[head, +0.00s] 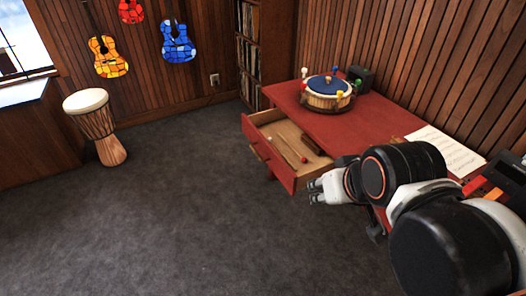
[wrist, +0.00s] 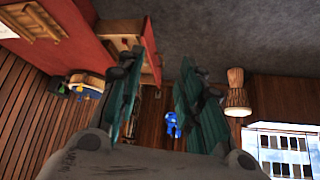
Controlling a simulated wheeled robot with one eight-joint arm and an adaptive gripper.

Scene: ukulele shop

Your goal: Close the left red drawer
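The red drawer (head: 264,158) at the left end of the red desk (head: 335,128) is pulled well out. Its wooden inside shows, with a thin stick that has a reddish end and a dark brown block in it. In the wrist view the open drawer (wrist: 150,48) is at the top, left of centre. My gripper (head: 316,190) is in front of the desk, just right of the drawer's near corner; I cannot tell whether they touch. In the wrist view my gripper (wrist: 160,68) has its two fingers apart, with nothing held between them.
A round drum-like piece (head: 327,93) with coloured pegs and paper sheets (head: 445,150) lie on the desk. A djembe (head: 97,125) stands at the left. The grey carpet (head: 180,210) left of the drawer is clear. My arm hides the desk's right front.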

